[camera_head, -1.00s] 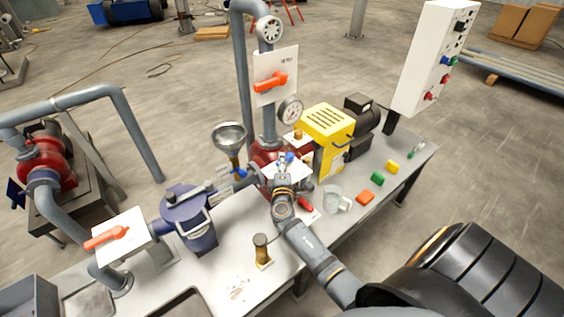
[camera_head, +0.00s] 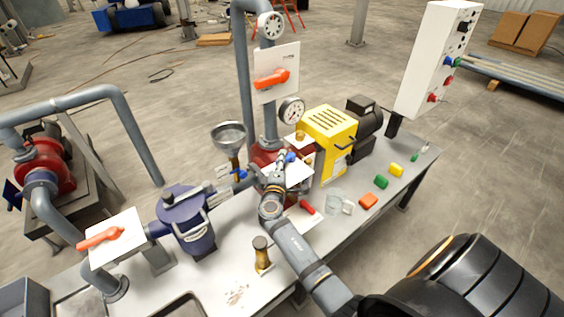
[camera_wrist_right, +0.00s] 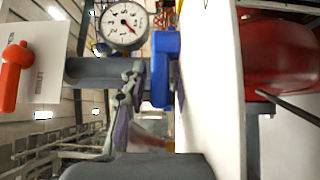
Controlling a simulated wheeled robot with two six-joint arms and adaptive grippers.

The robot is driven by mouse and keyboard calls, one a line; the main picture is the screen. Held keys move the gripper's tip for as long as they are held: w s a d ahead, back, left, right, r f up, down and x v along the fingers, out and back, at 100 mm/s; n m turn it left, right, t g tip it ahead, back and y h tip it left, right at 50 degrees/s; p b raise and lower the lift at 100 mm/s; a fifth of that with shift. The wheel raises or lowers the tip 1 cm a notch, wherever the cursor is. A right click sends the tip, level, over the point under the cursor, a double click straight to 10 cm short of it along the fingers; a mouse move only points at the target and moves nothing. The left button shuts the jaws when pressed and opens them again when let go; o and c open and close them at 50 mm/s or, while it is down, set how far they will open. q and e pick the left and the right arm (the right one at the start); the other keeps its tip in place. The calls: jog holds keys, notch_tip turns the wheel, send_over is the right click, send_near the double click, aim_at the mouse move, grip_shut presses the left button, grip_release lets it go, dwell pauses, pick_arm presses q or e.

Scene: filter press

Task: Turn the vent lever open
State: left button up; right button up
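The vent lever looks to be the small blue handle (camera_head: 289,157) on a white plate (camera_head: 296,174) by the red pump. It shows large in the right wrist view (camera_wrist_right: 165,68), standing along the white plate's edge. My right gripper (camera_head: 281,158) is at the plate, just left of the blue handle in the head view. In the wrist view its grey and purple finger parts (camera_wrist_right: 138,100) are right beside the handle. Whether they touch it is unclear, and part of the gripper is hidden. My left gripper is not in view.
A pressure gauge (camera_head: 291,110) and a red-orange lever on a panel (camera_head: 272,78) stand behind. A funnel (camera_head: 229,136) and blue vessel (camera_head: 187,220) are left.

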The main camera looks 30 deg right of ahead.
jog(key=shift+o, duration=0.3)
jog(key=shift+s+a, duration=0.1)
jog(key=v, duration=0.7)
jog(key=shift+a, duration=0.1)
jog(key=shift+s, duration=0.1)
